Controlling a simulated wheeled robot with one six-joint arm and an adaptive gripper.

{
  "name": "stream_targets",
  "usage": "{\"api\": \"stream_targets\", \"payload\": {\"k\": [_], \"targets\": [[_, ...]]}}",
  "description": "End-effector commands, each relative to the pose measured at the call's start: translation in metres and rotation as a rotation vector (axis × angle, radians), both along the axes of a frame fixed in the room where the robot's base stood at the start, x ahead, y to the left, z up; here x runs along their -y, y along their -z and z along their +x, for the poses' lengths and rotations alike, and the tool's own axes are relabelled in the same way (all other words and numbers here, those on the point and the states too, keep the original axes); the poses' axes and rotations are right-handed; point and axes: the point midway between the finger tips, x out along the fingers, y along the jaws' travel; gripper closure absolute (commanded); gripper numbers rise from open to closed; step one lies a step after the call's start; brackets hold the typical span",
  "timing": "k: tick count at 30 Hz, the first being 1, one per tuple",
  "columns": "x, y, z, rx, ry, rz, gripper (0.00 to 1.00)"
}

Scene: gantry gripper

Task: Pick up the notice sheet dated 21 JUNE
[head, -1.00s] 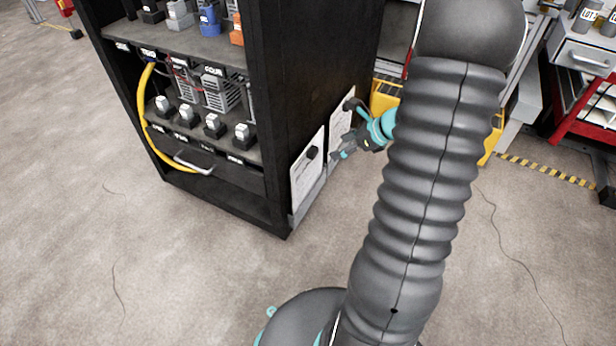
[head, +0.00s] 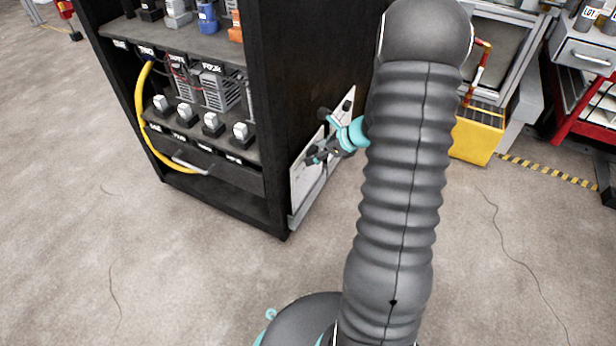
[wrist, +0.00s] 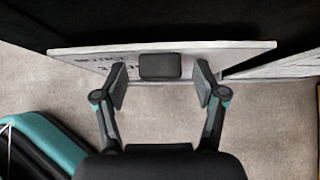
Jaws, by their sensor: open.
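Two white notice sheets hang on the side of the black cabinet. The nearer sheet (head: 298,184) is partly behind my gripper (head: 314,156), which is open at it. The farther sheet (head: 347,97) has a dark block at its top. In the wrist view my gripper (wrist: 160,84) has its fingers spread on either side of a black block (wrist: 160,66) on the nearer sheet (wrist: 225,52); no contact shows. The other sheet (wrist: 282,66) shows at right. I cannot read a date on either.
The black cabinet (head: 300,70) stands close beside my gripper, with shelves of parts and a yellow hose (head: 143,110) at its front. A yellow box (head: 478,138) stands right of my arm. The floor in front is clear.

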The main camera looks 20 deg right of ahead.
Motion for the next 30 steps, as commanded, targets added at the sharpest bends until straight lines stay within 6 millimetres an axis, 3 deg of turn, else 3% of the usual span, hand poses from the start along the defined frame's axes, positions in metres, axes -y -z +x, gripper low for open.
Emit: {"api": "stream_targets", "payload": {"k": [3, 12, 23, 30], "targets": [[0.0, -0.001, 0.0, 0.0, 0.001, -0.001, 0.29], [0.0, -0.001, 0.0, 0.0, 0.0, 0.0, 1.0], [0.001, -0.003, -0.001, 0.0, -0.001, -0.001, 1.0], [0.001, -0.024, -0.001, 0.001, -0.004, -0.001, 1.0]]}}
